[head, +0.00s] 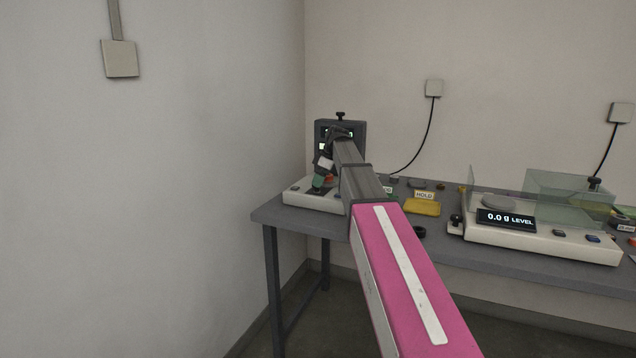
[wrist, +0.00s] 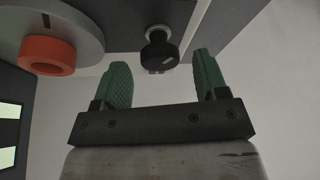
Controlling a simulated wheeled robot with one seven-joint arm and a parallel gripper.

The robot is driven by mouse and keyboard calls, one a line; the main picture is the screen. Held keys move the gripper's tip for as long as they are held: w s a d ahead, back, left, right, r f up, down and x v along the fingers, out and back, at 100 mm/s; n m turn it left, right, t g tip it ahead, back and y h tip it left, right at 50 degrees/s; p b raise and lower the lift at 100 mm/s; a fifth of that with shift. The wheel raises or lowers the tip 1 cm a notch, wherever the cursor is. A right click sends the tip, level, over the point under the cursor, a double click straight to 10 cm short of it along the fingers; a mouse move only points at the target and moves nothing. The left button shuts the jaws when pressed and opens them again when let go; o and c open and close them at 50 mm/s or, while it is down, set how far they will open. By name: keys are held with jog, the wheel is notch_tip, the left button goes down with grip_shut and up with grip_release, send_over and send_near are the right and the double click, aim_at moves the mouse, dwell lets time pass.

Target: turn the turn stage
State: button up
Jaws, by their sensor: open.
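A grey round stage (wrist: 60,22), which looks like the turn stage, is at the upper left in the wrist view, with an orange ring (wrist: 47,54) on it. A black knob (wrist: 158,52) on a short stem sticks out beside it. My gripper (wrist: 162,68) is open, with green fingers spread and nothing between them that I can see held. The knob appears in line with the gap, beyond the fingertips; contact cannot be told. In the head view my gripper (head: 320,181) is low over the device's white base (head: 310,199), and my arm hides most of the stage.
The device's dark upright housing (head: 356,130) with lit displays stands behind my gripper. On the bench (head: 276,212) to the right are a yellow tray (head: 423,208), a HOLD label (head: 423,195) and a balance (head: 540,240) with glass panels. A wall is close on the left.

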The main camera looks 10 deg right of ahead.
jog(key=w+v, duration=0.1)
jog(key=v, duration=0.8)
jog(key=shift+s+r, duration=0.25)
jog(key=shift+s, duration=0.25)
dwell(0.4)
